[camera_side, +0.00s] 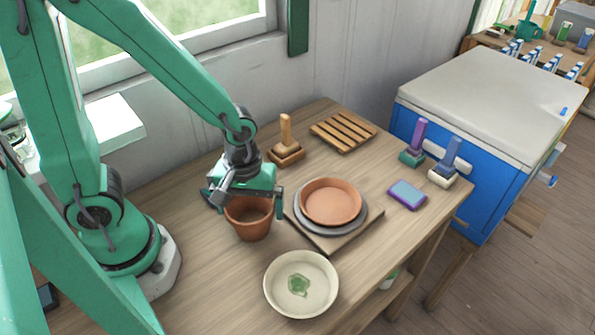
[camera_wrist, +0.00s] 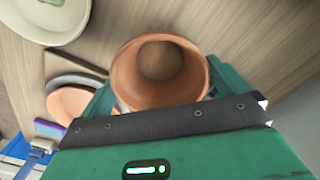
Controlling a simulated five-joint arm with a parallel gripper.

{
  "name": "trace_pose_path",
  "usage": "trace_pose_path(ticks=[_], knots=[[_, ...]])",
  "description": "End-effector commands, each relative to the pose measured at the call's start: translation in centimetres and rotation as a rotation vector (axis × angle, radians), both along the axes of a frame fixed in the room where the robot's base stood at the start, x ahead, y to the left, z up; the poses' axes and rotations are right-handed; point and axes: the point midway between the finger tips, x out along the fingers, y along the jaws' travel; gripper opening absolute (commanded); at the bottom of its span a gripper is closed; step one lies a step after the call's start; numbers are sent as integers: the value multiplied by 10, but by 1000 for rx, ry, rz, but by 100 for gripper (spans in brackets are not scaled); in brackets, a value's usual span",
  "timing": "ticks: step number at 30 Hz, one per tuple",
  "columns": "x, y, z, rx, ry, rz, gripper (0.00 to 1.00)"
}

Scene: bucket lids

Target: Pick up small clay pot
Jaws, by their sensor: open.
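The small clay pot (camera_side: 250,221) stands upright on the wooden table, directly below my gripper. It is terracotta-coloured with a thick rim, and its far rim is partly hidden by the gripper in the side view. In the wrist view the pot (camera_wrist: 160,72) shows its open mouth and looks empty. My gripper (camera_side: 246,200) is open, with its fingers down at the level of the pot's rim. The green fingers show on either side of the pot in the wrist view. I cannot tell whether they touch it.
A clay saucer (camera_side: 330,201) rests on a grey disc on a board (camera_side: 340,241), close right of the pot. A cream bowl (camera_side: 301,285) with a green mark stands in front. A wooden-handled block (camera_side: 286,150) and slatted rack (camera_side: 343,131) lie behind. A purple-blue sponge (camera_side: 407,194) lies right.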

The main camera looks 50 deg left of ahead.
Motion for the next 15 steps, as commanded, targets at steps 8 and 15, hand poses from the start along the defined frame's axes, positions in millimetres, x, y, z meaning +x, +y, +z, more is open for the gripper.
trace_pose_path(ticks=[8,15], knots=[[0,0,0,0,0,0,100],[0,0,0,0,0,0,56]])
